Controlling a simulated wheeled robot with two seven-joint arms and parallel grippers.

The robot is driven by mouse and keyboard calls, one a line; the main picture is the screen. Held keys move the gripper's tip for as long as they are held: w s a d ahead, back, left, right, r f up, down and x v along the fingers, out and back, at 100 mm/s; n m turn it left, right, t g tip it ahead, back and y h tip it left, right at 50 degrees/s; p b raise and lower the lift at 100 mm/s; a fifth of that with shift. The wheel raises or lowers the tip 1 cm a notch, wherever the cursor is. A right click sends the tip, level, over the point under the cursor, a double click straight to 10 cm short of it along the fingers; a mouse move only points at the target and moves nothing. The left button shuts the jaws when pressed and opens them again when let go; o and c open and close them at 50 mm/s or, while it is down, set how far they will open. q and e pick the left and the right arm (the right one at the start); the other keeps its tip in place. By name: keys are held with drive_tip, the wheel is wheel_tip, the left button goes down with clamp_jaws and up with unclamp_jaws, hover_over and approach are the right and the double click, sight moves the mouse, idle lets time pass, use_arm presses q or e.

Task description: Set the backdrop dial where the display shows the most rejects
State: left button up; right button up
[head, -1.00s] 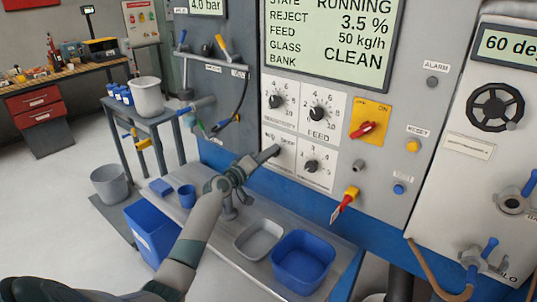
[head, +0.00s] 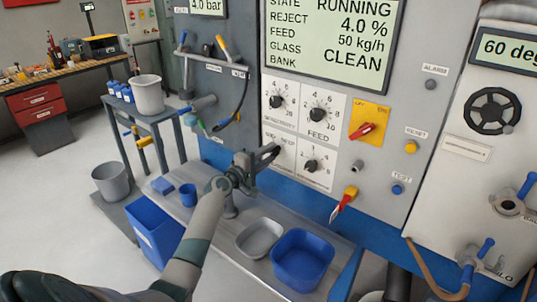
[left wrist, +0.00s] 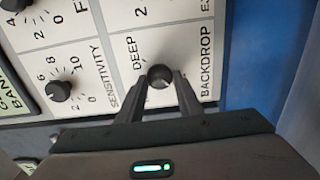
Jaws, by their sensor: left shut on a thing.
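The backdrop dial (left wrist: 160,76) is a round black knob on a white plate, labelled BACKDROP with DEEP beside it in the left wrist view. My left gripper (left wrist: 162,88) is shut on this dial, one finger on each side. In the head view my left gripper (head: 270,154) reaches the lower left plate of the panel and covers the dial. The display (head: 331,40) reads RUNNING, reject 4.0 %, feed 50 kg/h and glass CLEAN. My right gripper is not in view.
The sensitivity dial (head: 276,102), feed dial (head: 317,115) and another dial (head: 311,166) sit close around the gripper. A red switch on a yellow plate (head: 369,121) is to the right. A grey tray (head: 260,239) and blue bin (head: 303,260) stand below.

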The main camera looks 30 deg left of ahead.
use_arm(q)
drive_tip(key=o, duration=1)
drive_tip(key=shift+s, duration=0.1)
drive_tip(key=shift+s+a+b, duration=0.25)
drive_tip(key=shift+s+b, duration=0.4)
drive_tip(key=shift+s, duration=2.25)
drive_tip(key=shift+s+a+b, duration=0.2)
drive_tip(key=shift+s+b, duration=0.45)
drive_tip(key=shift+s, duration=2.2)
drive_tip(key=shift+s+a+b, duration=0.25)
drive_tip(key=shift+s+b, duration=0.4)
drive_tip(key=shift+s, duration=2.25)
drive_tip(key=shift+f, duration=0.1)
